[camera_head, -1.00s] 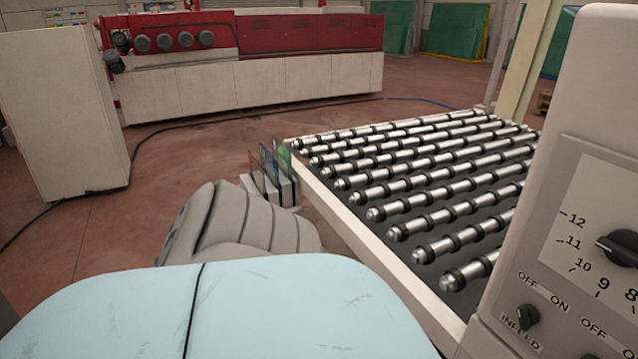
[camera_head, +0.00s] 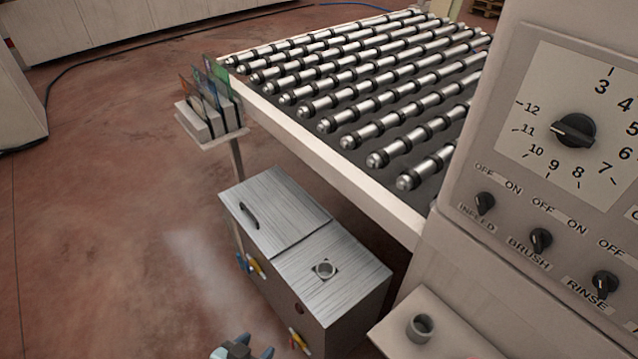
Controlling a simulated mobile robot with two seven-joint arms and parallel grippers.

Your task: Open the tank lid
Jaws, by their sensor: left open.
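The metal tank (camera_head: 335,283) stands on the floor below the roller table, in the lower middle of the view. Its lid (camera_head: 279,207) lies flat over the far left part of the top, shut, with a dark curved handle (camera_head: 249,215) near its left edge. My right gripper is not in view.
The roller table (camera_head: 340,165) overhangs behind the tank. A post-mounted holder (camera_head: 211,128) with coloured sheets stands left of it. The control panel (camera_head: 560,170) and a ledge with a cup (camera_head: 420,328) bound the right.

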